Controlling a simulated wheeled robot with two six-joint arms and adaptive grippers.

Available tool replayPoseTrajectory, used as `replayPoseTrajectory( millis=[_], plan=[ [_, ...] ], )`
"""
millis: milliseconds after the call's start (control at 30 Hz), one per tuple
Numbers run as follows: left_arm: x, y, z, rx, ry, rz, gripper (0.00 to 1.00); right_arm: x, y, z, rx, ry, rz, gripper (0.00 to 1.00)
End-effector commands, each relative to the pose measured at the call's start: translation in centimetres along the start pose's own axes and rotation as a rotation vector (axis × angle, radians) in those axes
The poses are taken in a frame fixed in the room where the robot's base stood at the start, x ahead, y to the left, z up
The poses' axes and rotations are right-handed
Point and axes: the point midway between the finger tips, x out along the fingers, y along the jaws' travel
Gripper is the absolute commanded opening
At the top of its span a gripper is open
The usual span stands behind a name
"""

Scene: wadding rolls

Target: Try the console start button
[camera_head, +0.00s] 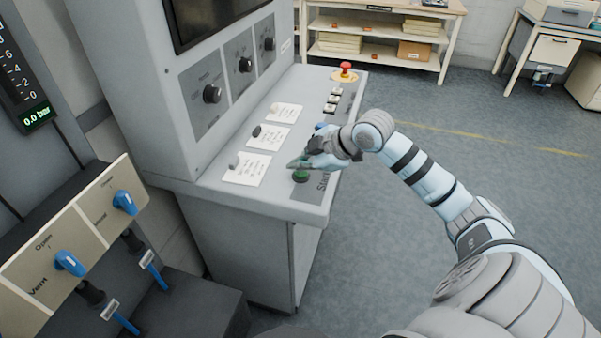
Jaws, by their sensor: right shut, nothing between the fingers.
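The grey console (205,182) stands left of centre with a sloped desk. The green start button (301,176) sits near the desk's front right corner, beside a dark label reading "Star…", partly covered. My right gripper (292,164) is shut and empty, its fingertips over or just at the back edge of the button. I cannot tell whether they touch it. My left gripper is not in view.
A red emergency knob (345,68) on a yellow base and small switches (333,98) sit further back on the desk. Paper notes (247,169) lie left of my gripper. Blue valve handles (69,263) are at lower left. Open floor lies right.

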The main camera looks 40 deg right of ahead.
Motion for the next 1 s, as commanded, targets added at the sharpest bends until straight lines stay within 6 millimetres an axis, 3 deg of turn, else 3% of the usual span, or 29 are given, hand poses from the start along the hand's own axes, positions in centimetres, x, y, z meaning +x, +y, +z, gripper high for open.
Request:
replayPoseTrajectory(
  millis=[1000],
  plan=[
    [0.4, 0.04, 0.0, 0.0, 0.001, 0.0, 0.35, 0.59, -0.45, 0.47, 0.0, -0.001, -0.001, 0.0]
  ],
)
